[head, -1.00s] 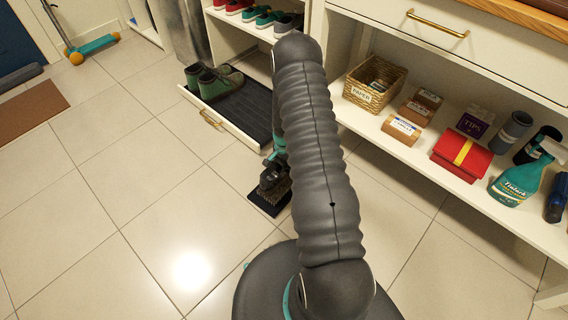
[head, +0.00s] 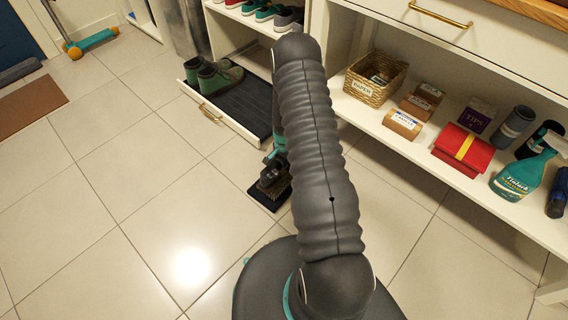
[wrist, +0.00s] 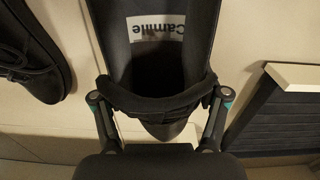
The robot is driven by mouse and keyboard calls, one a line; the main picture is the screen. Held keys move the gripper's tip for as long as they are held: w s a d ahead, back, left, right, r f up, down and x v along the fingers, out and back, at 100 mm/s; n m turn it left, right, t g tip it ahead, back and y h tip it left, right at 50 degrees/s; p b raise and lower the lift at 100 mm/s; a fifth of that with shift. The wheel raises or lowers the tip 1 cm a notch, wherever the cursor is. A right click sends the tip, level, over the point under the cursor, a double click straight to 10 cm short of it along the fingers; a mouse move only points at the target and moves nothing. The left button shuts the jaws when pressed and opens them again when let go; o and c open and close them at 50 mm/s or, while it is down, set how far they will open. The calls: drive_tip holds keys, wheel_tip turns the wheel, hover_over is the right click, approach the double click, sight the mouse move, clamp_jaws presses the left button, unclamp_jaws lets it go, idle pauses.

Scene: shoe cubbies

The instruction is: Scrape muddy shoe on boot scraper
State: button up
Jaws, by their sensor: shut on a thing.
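My gripper (wrist: 160,105) is shut on a dark shoe (wrist: 160,72), with one finger on each side of its collar. A white label reading "Camille" shows inside the shoe's opening. In the head view the gripper is low near the floor, largely hidden behind my arm. The boot scraper (head: 269,203) is a dark base with brown bristles on the tiles. A dark form, apparently part of the held shoe, is right over the bristles; I cannot tell whether they touch. Mud on the shoe cannot be made out.
A pulled-out tray (head: 237,112) with a ribbed mat holds green boots (head: 215,77) behind the scraper. Another dark laced shoe (wrist: 35,50) lies left in the wrist view. The right shelf holds a basket (head: 375,76), red box (head: 462,150) and spray bottle (head: 522,175).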

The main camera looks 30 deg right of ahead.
drive_tip(key=shift+f+b, duration=0.45)
drive_tip(key=shift+f, duration=0.05)
